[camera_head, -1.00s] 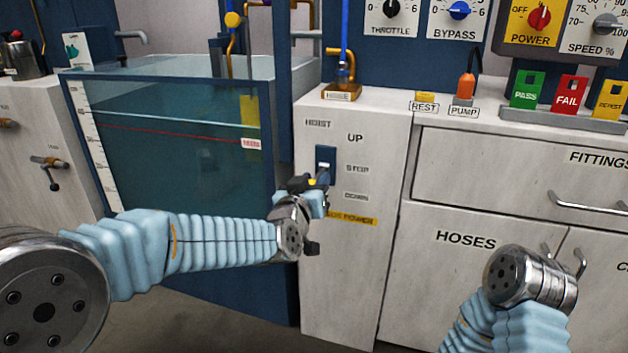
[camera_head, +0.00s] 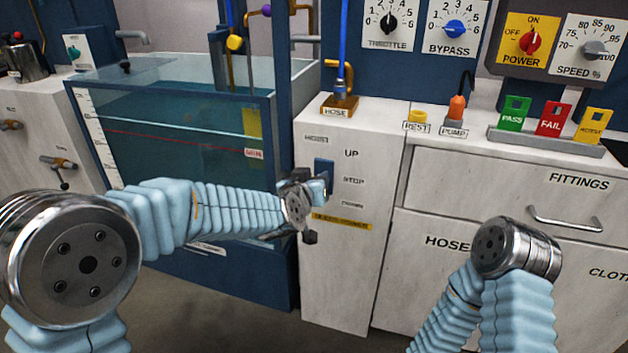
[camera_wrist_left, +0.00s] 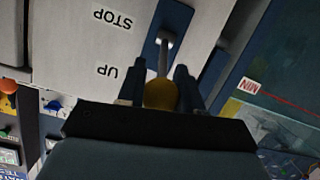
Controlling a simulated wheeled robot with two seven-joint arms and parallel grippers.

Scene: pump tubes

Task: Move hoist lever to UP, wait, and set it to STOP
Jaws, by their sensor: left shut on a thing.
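The hoist lever is a grey shaft (camera_wrist_left: 165,55) with a yellow knob (camera_wrist_left: 160,95), rising from a blue slot plate (camera_head: 323,170) on the white cabinet front. My left gripper (camera_head: 312,187) is in front of this plate, between the UP label (camera_head: 351,153) and STOP label (camera_head: 353,181) in height or close to STOP. In the left wrist view, the fingers are shut on the knob, one on each side. That view is upside down, and the knob leans towards its UP label (camera_wrist_left: 105,72). The gripper hides most of the lever in the head view.
A water tank (camera_head: 180,160) with a red MIN line stands left of the cabinet. A hose fitting (camera_head: 340,105) sits on the cabinet top. My right wrist (camera_head: 515,248) is by the drawers, its gripper fingers out of sight. Pass and fail cards stand at the right.

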